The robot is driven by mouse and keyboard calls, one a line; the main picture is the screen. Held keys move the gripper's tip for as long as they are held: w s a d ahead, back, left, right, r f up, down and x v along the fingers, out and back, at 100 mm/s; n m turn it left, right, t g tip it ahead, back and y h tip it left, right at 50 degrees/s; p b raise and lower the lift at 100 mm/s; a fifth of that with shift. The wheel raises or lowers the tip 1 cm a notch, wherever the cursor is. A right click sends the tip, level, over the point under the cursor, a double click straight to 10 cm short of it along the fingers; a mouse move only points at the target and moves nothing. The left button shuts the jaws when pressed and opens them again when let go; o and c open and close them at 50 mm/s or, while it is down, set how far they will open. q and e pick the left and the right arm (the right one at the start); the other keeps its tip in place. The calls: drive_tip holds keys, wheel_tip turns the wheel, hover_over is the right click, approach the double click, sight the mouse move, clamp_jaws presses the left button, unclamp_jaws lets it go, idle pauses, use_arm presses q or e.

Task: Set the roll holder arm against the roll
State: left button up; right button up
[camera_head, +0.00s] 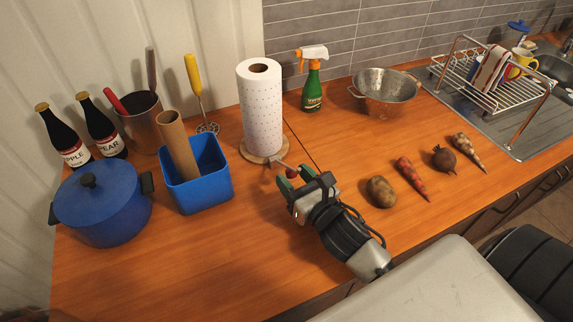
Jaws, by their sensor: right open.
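The paper roll (261,110) stands upright on a round wooden holder base (252,153) at the middle of the counter. The roll holder arm (280,164) sticks out from the base toward the front right, low and angled away from the roll. A small red knob (291,173) is at its outer end. My right gripper (294,178) has green-tipped fingers that are apart, one on either side of the knob. The knob is partly hidden by the fingers, and I cannot tell whether they touch it. My left gripper is not in view.
A blue bin (207,190) with a cardboard tube stands left of the roll, beside a blue pot (104,208). A spray bottle (311,88) and colander (385,93) are behind. A potato (381,192) and other vegetables lie to the right. The front left counter is clear.

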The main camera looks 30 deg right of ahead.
sight(287, 170)
drive_tip(key=shift+w+a, duration=0.1)
drive_tip(key=shift+w, duration=1.45)
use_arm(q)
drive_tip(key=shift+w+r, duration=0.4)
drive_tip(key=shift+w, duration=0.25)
use_arm(e)
clamp_jaws()
